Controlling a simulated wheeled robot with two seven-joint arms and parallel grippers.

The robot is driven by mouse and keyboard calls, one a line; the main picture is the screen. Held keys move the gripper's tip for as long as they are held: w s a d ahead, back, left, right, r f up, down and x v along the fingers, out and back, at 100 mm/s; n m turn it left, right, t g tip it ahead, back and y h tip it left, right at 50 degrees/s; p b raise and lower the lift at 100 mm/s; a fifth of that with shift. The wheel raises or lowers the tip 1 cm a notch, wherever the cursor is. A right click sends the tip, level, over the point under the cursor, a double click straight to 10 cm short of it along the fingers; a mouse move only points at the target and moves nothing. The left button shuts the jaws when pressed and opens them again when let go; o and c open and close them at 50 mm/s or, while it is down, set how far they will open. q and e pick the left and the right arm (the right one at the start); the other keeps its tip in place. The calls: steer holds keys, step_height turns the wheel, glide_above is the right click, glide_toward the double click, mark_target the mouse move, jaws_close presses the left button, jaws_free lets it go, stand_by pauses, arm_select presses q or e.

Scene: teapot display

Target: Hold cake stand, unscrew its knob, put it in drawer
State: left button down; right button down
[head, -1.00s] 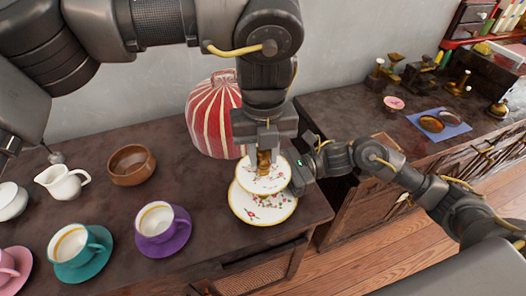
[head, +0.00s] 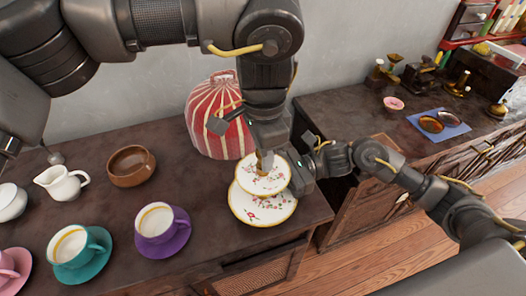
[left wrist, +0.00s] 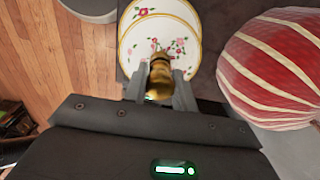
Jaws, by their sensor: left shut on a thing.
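The cake stand has a small upper plate (head: 254,185) and a larger lower plate (head: 252,213), white with flowers and gold rims, at the table's right end. Its brass knob (head: 264,161) is at the top centre and shows large in the left wrist view (left wrist: 160,76). My left gripper (head: 264,155) points down from above, shut on the knob, with a finger on each side. My right gripper (head: 300,180) is at the right edge of the stand; its fingers are largely hidden, so its opening is unclear. A cane-fronted drawer (head: 258,275) is under the table's front edge.
A brown bowl (head: 131,166), a white creamer (head: 62,182), a purple cup (head: 156,220) and a teal cup (head: 73,246) stand to the left. A second cabinet with brass items is at right.

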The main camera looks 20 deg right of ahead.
arm_select(q)
steer(key=shift+r, duration=0.2)
stand_by(0.4)
steer(key=shift+r, duration=0.9)
steer(key=shift+r, duration=2.05)
arm_select(e)
steer(key=c, duration=1.3)
jaws_free()
